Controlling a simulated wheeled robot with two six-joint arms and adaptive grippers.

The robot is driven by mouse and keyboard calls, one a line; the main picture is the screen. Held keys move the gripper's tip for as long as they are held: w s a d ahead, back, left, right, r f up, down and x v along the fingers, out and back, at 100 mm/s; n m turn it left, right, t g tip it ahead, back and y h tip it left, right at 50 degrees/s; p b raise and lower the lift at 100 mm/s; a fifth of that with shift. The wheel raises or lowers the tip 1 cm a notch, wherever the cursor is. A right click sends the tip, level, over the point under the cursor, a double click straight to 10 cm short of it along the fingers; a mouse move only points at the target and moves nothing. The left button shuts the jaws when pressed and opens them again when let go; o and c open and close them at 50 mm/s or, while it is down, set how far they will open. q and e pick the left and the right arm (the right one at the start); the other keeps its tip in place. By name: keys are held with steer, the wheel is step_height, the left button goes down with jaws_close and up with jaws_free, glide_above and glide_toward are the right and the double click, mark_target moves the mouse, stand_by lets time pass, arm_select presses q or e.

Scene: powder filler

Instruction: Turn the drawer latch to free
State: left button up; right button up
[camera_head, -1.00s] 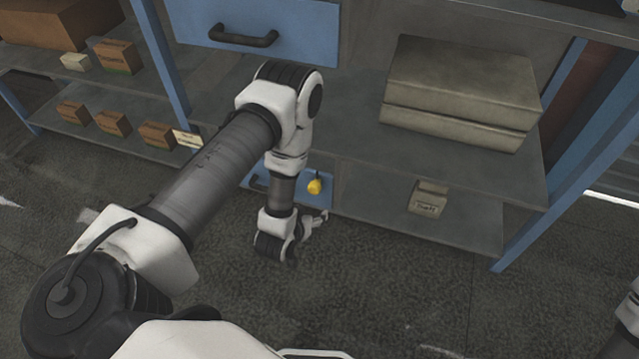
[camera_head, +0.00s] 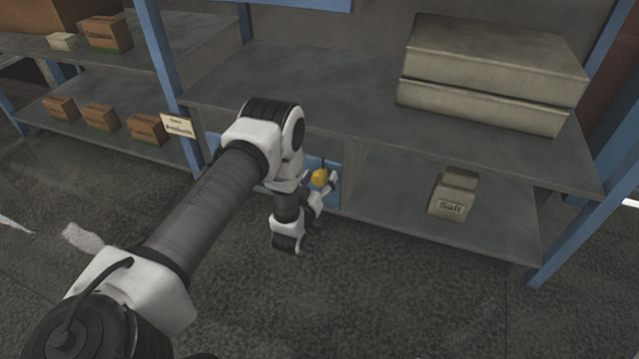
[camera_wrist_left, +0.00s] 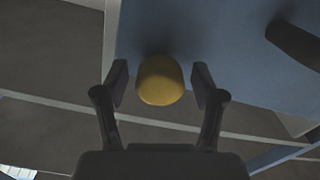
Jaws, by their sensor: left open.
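The yellow latch knob (camera_head: 320,177) sits on the front of the low blue drawer (camera_head: 331,199), partly behind my left arm in the head view. In the left wrist view the yellow latch (camera_wrist_left: 160,81) lies between the fingertips of my open left gripper (camera_wrist_left: 161,84), with a small gap on each side. The blue drawer front (camera_wrist_left: 205,30) fills the upper part of that view, with a dark handle (camera_wrist_left: 295,43) at the right. In the head view my left gripper (camera_head: 327,187) is at the latch. My right gripper is not in view.
Large stacked boxes (camera_head: 490,75) stand on the shelf above, and a small box marked Salt (camera_head: 452,195) is on the lower shelf to the right. Several brown cartons (camera_head: 100,117) sit on the left shelves. The floor (camera_head: 400,290) in front is clear.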

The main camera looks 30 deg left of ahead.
arm_select(q)
steer(key=c, duration=1.1)
steer(key=shift+c, duration=0.2)
steer(key=m+p, duration=0.1)
steer(key=p, duration=0.1)
steer(key=m+p, duration=0.2)
steer(key=shift+r+m, duration=0.2)
steer(key=shift+m, duration=0.1)
steer(key=m+p, duration=0.3)
steer(key=m, duration=0.1)
steer(key=shift+m, duration=0.3)
steer(key=m+p, duration=0.2)
steer(key=m, duration=0.3)
steer(key=shift+w+d+f+p, duration=0.1)
steer(key=shift+p, duration=0.25)
steer(key=m+p, duration=0.1)
steer(key=m, duration=0.3)
steer(key=shift+f+m, duration=0.15)
steer(key=shift+m, duration=0.15)
